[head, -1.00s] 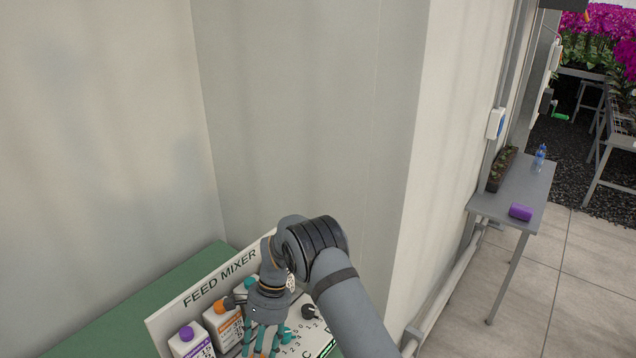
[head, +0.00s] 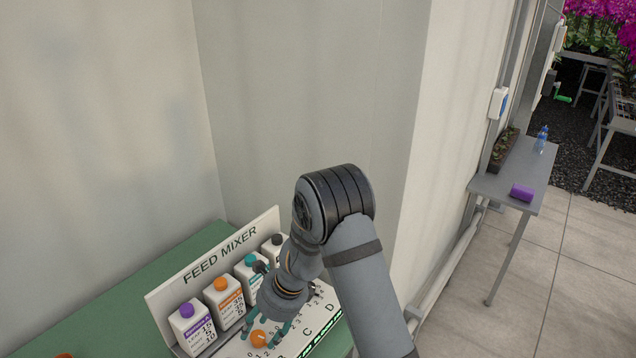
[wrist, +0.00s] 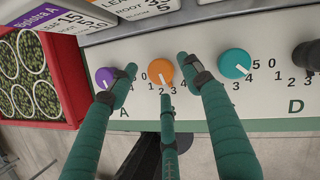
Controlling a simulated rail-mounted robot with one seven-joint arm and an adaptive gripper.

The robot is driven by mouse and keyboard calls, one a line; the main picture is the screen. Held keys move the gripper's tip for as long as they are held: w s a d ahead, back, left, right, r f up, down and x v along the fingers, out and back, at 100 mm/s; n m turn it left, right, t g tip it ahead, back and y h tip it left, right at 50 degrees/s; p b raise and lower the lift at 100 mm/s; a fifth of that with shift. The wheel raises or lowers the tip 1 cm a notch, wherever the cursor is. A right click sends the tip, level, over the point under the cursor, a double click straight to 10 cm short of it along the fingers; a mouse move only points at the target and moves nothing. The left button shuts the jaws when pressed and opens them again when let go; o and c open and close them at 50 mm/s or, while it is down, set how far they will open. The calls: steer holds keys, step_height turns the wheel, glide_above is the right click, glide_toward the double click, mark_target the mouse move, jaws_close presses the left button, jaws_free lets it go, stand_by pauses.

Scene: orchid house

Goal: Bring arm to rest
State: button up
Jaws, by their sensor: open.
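My arm reaches down to the feed mixer (head: 219,257), a white panel with knobs standing on a green bench. My gripper (head: 264,337) is open over the row of knobs. In the wrist view its green fingers (wrist: 165,90) spread around the orange knob (wrist: 160,72); I cannot tell whether they touch it. The orange knob also shows in the head view (head: 259,338). The purple knob (wrist: 105,77) is beside one fingertip and the teal knob (wrist: 234,64) is to the right of the fingers. A black knob (wrist: 306,55) is at the right edge.
Bottles with purple (head: 187,310), orange (head: 221,284), teal and black caps stand behind the knobs. Walls close in behind the mixer. A red crate of round pots (wrist: 79,75) is left in the wrist view. A grey side table (head: 520,176) stands at the right.

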steer(key=p+v, duration=0.2)
steer(key=v, duration=0.6)
steer(key=shift+d+r, duration=0.2)
steer(key=shift+r, duration=0.15)
steer(key=shift+f, duration=0.1)
